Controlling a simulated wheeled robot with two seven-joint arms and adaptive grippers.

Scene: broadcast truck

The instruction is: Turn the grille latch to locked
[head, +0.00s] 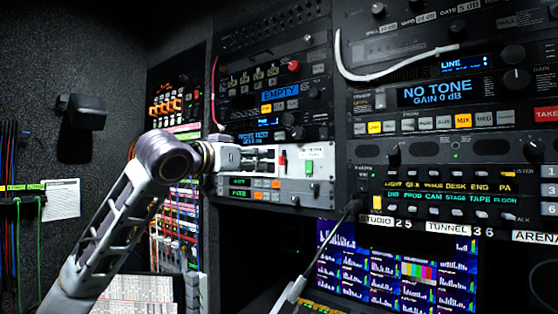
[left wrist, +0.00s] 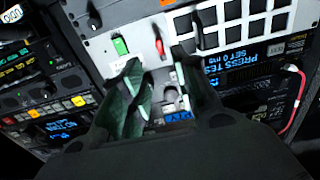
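A small red lever (head: 282,157) stands out from a light grey panel (head: 318,153) in the rack, just right of my left gripper. A green piece (head: 309,167) sits further right on the same panel. In the left wrist view the red lever (left wrist: 159,46) and the green piece (left wrist: 121,45) lie just beyond the fingertips, beside a grille of dark square openings (left wrist: 235,24). I cannot tell for sure which part is the latch. My left gripper (head: 264,160) is open; its two fingers (left wrist: 158,75) are apart with nothing visibly held.
Rack units with knobs and displays surround the panel. A red cable (head: 213,92) hangs to its left and a white cable (head: 395,66) loops above right. A monitor (head: 395,265) sits lower right. A black wall fixture (head: 84,112) sticks out at left.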

